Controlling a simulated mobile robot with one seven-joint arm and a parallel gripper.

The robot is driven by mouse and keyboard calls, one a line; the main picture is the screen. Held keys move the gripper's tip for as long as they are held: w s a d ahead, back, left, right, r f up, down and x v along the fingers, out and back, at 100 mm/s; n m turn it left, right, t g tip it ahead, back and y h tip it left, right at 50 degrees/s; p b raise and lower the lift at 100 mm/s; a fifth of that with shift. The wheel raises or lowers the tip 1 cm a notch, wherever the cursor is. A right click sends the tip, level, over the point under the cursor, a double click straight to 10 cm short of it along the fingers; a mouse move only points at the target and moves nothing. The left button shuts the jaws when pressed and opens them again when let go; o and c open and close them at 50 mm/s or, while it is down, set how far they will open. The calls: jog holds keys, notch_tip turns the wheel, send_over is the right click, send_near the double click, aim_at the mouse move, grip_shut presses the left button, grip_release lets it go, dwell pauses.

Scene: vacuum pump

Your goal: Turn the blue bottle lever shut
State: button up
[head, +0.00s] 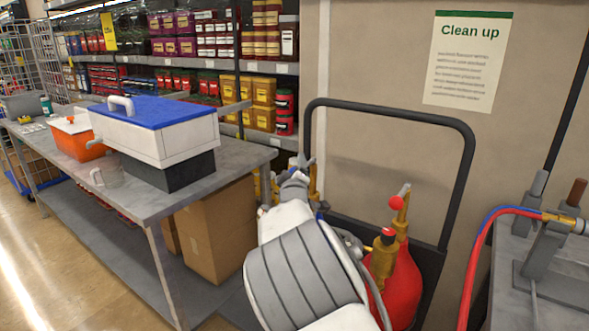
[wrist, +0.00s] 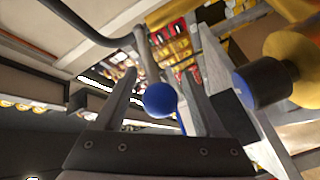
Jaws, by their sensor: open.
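In the wrist view, the lever's round blue knob (wrist: 160,100) shows between the two fingers of my gripper (wrist: 163,95). The fingers stand apart, one on each side of it; I cannot tell whether either touches it. A brass fitting with a dark, blue-faced cap (wrist: 265,82) is to the right of the fingers. In the head view, my arm hides the blue bottle and most of its valve. A brass piece (head: 313,181) shows just beyond my wrist, in front of the cart.
A red bottle (head: 405,272) with a brass valve and red knob (head: 396,202) stands close right of my arm. The black cart handle (head: 390,112) arches behind. A grey table (head: 235,165) with a blue-lidded cooler (head: 155,120) is left. A pump bench with hoses (head: 545,275) is right.

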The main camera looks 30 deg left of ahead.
jog(key=shift+w, duration=0.1)
jog(key=shift+c, duration=0.2)
grip_shut()
dwell(1.3)
